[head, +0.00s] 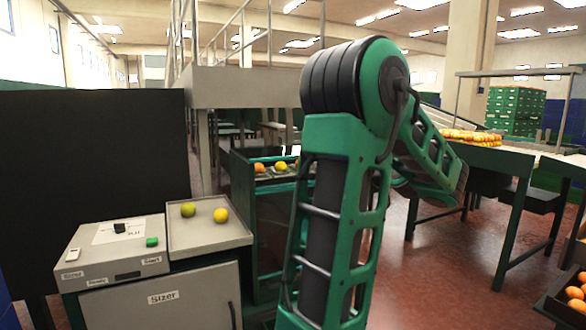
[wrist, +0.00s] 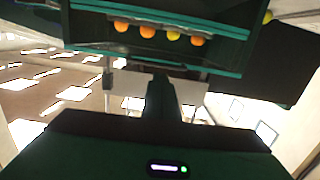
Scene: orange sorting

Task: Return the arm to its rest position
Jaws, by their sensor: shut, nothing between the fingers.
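My green and black arm (head: 335,200) stands raised in the middle of the head view, bent at a high elbow joint. Its forearm slopes down to the right, and my gripper is hidden in that view. In the wrist view my gripper (wrist: 162,80) shows as a dark narrow shape, shut with nothing held. The wrist picture is upside down, with ceiling lights at the lower left. A dark green conveyor frame with several orange and yellow fruits (wrist: 147,32) is at its top, apart from the gripper.
A sizer cabinet (head: 165,297) stands at the left, with a tray (head: 205,240) holding a green and a yellow fruit. Behind my arm is a green-framed fruit line (head: 280,200). A table with oranges (head: 480,158) and a crate of oranges (head: 552,305) are at the right. Red floor (head: 440,270) is clear between.

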